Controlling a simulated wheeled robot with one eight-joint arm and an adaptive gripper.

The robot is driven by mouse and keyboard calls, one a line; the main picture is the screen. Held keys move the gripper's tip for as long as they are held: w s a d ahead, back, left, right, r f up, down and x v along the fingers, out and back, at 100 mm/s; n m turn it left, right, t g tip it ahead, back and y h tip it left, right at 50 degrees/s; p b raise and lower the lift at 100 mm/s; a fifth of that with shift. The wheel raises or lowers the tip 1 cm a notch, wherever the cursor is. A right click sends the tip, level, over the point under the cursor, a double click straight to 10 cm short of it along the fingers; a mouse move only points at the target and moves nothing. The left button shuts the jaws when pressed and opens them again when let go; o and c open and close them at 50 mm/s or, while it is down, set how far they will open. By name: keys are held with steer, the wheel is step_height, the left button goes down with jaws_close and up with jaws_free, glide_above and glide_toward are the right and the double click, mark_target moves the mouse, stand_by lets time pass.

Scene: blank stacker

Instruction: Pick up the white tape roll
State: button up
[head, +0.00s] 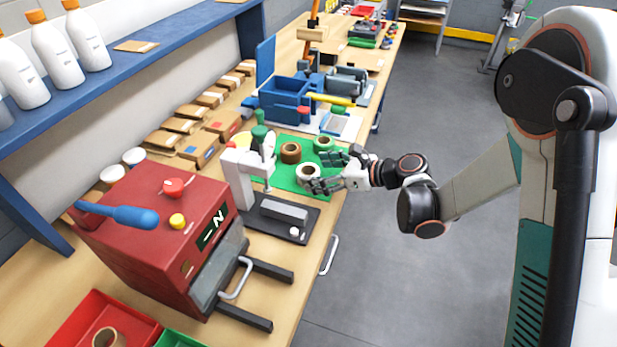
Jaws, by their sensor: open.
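The white tape roll (309,170) lies on a green mat (289,185) on the workbench, with its round brown opening facing up. My gripper (322,170) is open over the mat's right side, with its dark fingers pointing left. One finger is close beside the white roll's near edge; I cannot tell whether it touches. A brown tape roll (290,152) stands just behind the white one. A green tape roll (324,144) is at the back right of the mat, close to my gripper's upper finger.
A white press with a green knob (260,132) stands just left of the mat, over a dark base (283,214). A red machine (165,235) fills the near bench. A blue vise-like device (285,98) stands behind the mat. Open floor (400,270) lies right of the bench.

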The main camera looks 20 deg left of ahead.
mark_target(302, 170)
steer(key=b+x, duration=0.1)
steer(key=x, duration=0.3)
steer(key=shift+a, duration=0.15)
steer(key=shift+s, duration=0.1)
steer(key=c, duration=1.2)
steer(key=shift+r, duration=0.15)
